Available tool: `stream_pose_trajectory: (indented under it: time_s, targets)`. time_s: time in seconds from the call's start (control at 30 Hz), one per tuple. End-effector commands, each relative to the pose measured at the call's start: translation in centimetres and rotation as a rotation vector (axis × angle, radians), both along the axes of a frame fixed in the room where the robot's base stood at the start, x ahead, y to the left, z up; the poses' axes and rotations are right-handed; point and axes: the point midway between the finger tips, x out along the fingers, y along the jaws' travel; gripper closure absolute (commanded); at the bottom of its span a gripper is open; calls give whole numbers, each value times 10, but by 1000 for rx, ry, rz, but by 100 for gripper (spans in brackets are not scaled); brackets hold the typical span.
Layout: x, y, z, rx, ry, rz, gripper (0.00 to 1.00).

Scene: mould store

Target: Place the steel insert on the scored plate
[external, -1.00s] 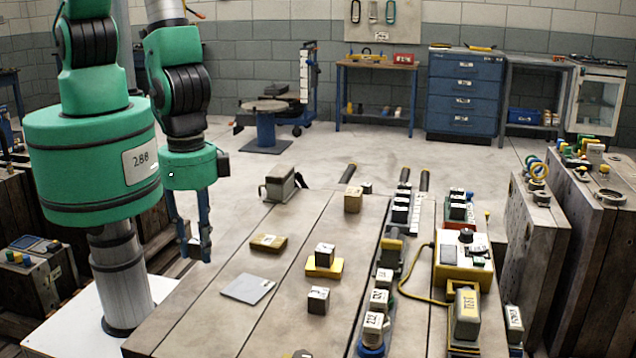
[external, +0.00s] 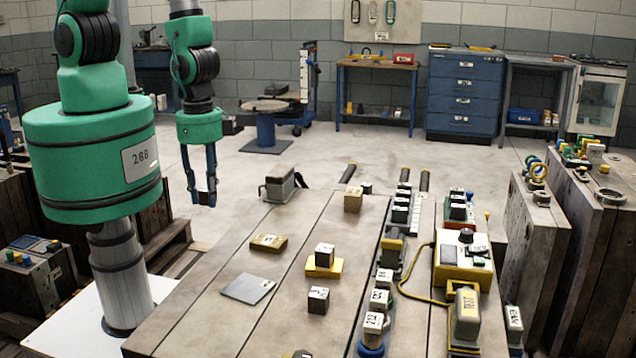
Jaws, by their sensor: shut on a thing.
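My gripper (external: 203,197) hangs fingers down in the air, beyond the left edge of the workbench. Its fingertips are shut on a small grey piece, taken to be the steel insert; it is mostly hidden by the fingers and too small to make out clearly. A flat grey plate (external: 248,288), likely the scored plate, lies on the front left of the bench with a bare top. Score lines cannot be made out from here. My gripper is above and behind the plate, well apart from it.
On the bench are a tan block (external: 268,243), a cube on a yellow block (external: 323,268), a dark cube (external: 318,299), a tan cube (external: 353,199) and a grey block (external: 279,185). Labelled blocks and a yellow control box (external: 462,265) crowd the right side.

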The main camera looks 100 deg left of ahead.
Motion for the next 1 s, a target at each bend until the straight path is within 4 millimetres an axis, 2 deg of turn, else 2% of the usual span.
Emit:
stream_pose_trajectory:
  time_s: [0.3,0.47,0.67,1.0]
  targets:
    - [1,0,0,0,0,0,100]
    - [8,-2,-1,0,-1,0,100]
    - [36,-7,-4,0,-2,0,100]
    - [102,-20,-11,0,-1,-1,100]
